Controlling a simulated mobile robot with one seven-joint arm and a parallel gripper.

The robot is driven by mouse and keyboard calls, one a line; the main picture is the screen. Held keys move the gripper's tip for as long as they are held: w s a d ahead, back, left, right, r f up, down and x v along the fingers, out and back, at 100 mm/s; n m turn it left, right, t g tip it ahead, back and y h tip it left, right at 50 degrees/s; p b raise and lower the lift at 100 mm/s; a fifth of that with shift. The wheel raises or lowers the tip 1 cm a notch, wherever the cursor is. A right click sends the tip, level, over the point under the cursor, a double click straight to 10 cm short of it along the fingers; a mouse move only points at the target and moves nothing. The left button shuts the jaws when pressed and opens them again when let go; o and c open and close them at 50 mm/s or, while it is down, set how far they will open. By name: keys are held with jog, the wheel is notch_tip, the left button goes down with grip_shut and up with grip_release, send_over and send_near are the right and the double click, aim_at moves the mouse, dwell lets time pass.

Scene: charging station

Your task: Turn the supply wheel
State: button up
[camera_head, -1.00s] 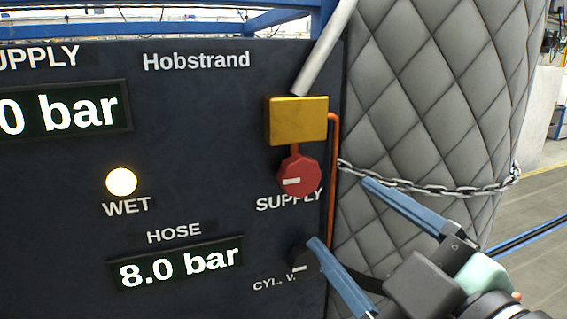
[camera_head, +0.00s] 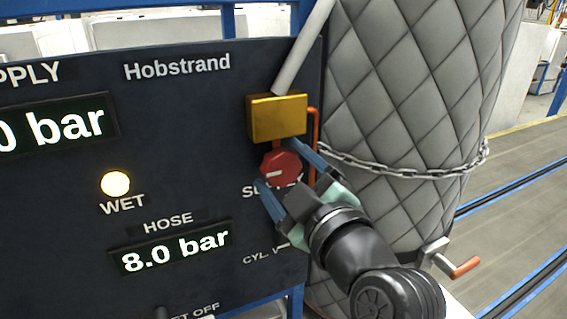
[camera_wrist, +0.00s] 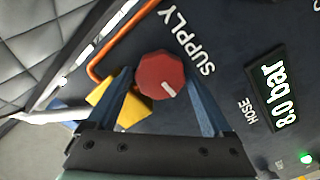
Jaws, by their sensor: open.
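The red supply wheel (camera_head: 281,165) sits on the dark panel just below the yellow block, with a white mark on its face. The wheel also shows in the wrist view (camera_wrist: 160,75), its white mark toward the lower right. My gripper (camera_head: 276,163) is open, with its blue fingers at either side of the wheel in the head view. In the wrist view my gripper (camera_wrist: 162,92) has one finger on each side of the wheel. I cannot tell whether the fingers touch it. The SUPPLY label is partly hidden by my gripper in the head view.
The yellow block (camera_head: 277,118) with a grey pipe (camera_head: 303,48) is right above the wheel. An orange tube (camera_head: 314,135) runs beside it. A chain (camera_head: 400,168) crosses the quilted grey cylinder (camera_head: 420,90) at right. The hose display (camera_head: 176,248) reads 8.0 bar; the WET lamp (camera_head: 116,184) is lit.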

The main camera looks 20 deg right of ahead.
jog(key=c, duration=1.1)
jog(key=shift+m, duration=0.3)
jog(key=m, duration=0.3)
jog(key=shift+m, duration=0.4)
jog(key=m, duration=0.4)
jog(key=shift+d+r+m, duration=0.1)
jog(key=shift+d+m, duration=0.05)
jog(key=shift+m, duration=0.15)
jog(key=m+p, duration=0.1)
jog(key=m, duration=0.3)
jog(key=shift+d, duration=0.1)
jog(key=shift+m+p, duration=0.7)
jog(key=shift+m, duration=1.8)
